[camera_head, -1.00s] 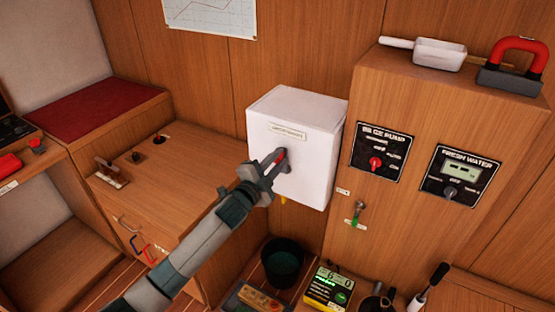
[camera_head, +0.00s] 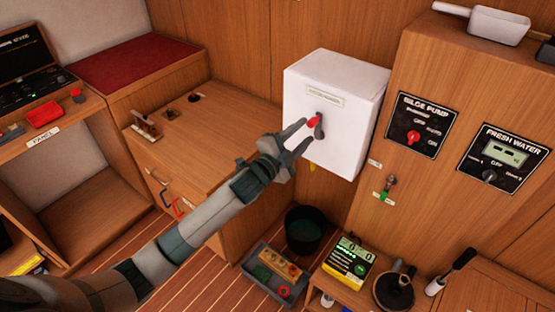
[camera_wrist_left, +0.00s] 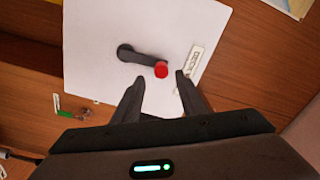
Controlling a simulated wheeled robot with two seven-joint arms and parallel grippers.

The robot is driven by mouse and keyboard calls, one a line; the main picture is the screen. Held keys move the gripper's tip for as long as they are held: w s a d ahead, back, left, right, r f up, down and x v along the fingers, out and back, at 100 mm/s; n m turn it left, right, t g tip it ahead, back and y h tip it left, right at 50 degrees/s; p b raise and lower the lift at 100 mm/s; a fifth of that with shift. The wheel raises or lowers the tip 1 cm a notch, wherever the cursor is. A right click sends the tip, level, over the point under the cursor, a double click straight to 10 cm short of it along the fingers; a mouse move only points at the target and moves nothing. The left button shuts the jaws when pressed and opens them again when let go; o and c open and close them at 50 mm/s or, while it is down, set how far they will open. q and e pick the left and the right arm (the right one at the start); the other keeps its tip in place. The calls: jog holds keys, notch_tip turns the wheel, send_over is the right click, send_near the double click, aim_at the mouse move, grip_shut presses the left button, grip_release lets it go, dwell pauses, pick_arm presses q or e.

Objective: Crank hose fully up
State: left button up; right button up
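A white box (camera_head: 335,85) is fixed to the wooden wall, with a small label on its front. A dark crank (camera_head: 320,131) with a red knob (camera_head: 314,121) sits on that front, knob end up. A short yellow piece (camera_head: 312,167), perhaps hose, shows under the box. My left gripper (camera_head: 304,134) is open in front of the crank. In the left wrist view the red knob (camera_wrist_left: 161,69) lies just beyond and between the open fingertips (camera_wrist_left: 160,77), with space on both sides. My right gripper is not in view.
The bilge pump panel (camera_head: 421,124) and fresh water panel (camera_head: 503,158) are on the cabinet at right. A wooden counter (camera_head: 220,125) is left of the box.

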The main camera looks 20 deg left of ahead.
pick_arm(q)
jog(key=b+v, duration=0.2)
jog(key=v, duration=1)
jog(key=shift+b, duration=0.35)
jog(key=shift+f, duration=0.1)
